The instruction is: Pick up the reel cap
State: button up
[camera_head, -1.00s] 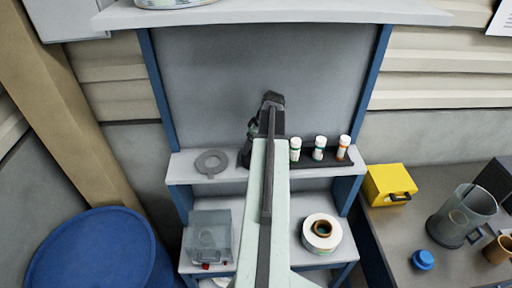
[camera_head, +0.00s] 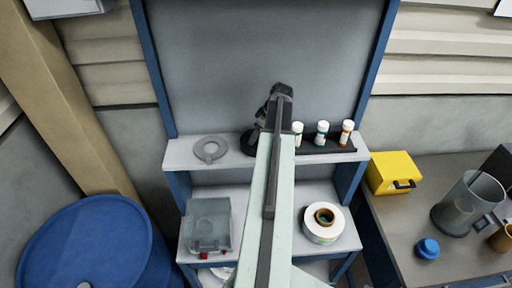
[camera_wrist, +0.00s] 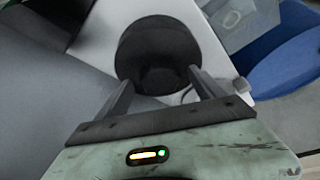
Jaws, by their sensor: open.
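A black round cap with a narrower raised middle, seemingly the reel cap (camera_wrist: 158,38), stands on a pale surface in the wrist view. In the head view, a dark part of it (camera_head: 248,145) shows on the upper shelf, left of my arm. My gripper (camera_wrist: 161,80) is open, with one finger on each side of the cap's near end. I cannot tell whether the fingers touch it. In the head view my gripper (camera_head: 266,112) is dark and partly hidden by my arm.
A black rack (camera_head: 338,150) with white bottles stands right. Below are a clear box (camera_head: 208,222) and a label reel (camera_head: 322,235). A blue drum (camera_head: 85,240) stands at left, a yellow case (camera_head: 393,168) at right.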

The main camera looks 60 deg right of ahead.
jog(key=shift+f, duration=0.2)
jog(key=shift+w, duration=0.1)
grip_shut()
